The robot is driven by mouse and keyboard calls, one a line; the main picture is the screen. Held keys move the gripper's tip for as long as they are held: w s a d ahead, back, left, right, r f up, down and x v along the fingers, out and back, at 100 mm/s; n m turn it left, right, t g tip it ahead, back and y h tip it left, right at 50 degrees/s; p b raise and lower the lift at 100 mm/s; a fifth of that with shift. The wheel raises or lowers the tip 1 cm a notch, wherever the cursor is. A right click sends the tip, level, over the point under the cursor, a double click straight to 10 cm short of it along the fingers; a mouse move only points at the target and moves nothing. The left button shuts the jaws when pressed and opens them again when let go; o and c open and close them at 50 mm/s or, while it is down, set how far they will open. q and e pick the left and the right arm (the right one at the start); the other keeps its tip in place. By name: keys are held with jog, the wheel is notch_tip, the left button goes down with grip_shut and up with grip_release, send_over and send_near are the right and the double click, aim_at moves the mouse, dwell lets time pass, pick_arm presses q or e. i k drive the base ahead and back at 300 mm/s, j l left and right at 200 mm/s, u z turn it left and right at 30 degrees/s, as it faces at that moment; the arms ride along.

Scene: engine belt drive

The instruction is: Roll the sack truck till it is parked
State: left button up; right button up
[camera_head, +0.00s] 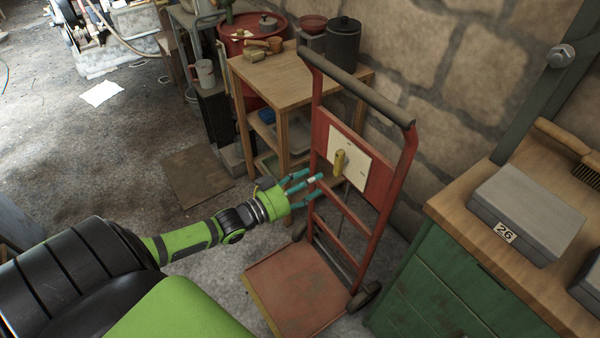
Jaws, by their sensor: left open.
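The red sack truck (384,217) stands upright in front of the stone wall, between a wooden table and a green cabinet. It has a dark handle bar (355,85) on top, a cream plate with a yellow piece on its back panel, dark wheels and a worn red toe plate (298,290) flat on the floor. My left gripper (312,188) is green with teal fingertips. It is open, at the truck's left upright below the cream plate. I cannot tell whether the fingers touch the frame. My right gripper is not in view.
A wooden table (270,80) with a dark pot (343,42) stands behind the truck. A green cabinet (450,285) with a grey box (527,212) is close at right. A flat brown board (197,176) lies on the floor. Open floor lies to the left.

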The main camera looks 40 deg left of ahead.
aim_at(301, 294)
jog(key=u, duration=0.85)
